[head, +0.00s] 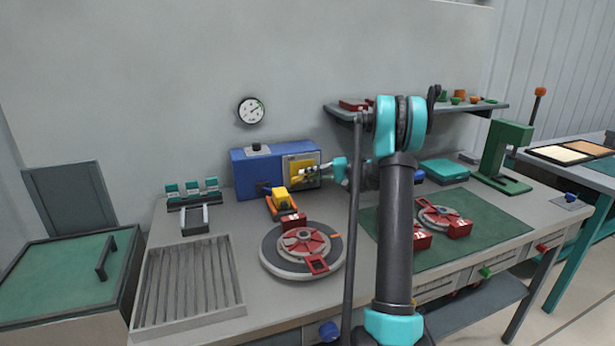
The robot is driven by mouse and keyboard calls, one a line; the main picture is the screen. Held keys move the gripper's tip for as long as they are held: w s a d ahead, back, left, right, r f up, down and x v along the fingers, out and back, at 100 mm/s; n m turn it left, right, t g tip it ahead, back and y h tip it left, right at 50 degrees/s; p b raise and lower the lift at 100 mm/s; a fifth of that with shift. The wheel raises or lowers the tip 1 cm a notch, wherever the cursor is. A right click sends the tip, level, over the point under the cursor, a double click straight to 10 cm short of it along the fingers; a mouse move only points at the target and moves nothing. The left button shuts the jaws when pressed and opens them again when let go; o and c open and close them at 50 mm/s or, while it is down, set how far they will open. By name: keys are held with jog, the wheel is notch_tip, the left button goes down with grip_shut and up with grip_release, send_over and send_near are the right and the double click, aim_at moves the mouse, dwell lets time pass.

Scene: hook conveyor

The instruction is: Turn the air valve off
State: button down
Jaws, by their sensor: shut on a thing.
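A blue box (258,178) stands at the back of the bench, below a round gauge (251,111) on the wall. A yellow panel (301,162) is on its right front, with a small yellow part (296,178) low on it. My gripper (308,174) reaches in from the right and is shut at this panel. The part between its fingers is too small and hidden to make out clearly. I cannot tell for sure which part is the air valve or how its handle is turned.
A round turntable (274,262) with a red fixture stands in front of the box. A yellow and orange clamp (281,200) sits just before the panel. A slatted tray (160,305) lies at left. A green mat (500,233) and a green press (496,160) are at right.

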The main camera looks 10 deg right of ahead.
jog(key=shift+y, duration=0.5)
jog(key=c, duration=1.4)
grip_release()
jog(key=v, duration=1.2)
jog(key=shift+f, duration=0.1)
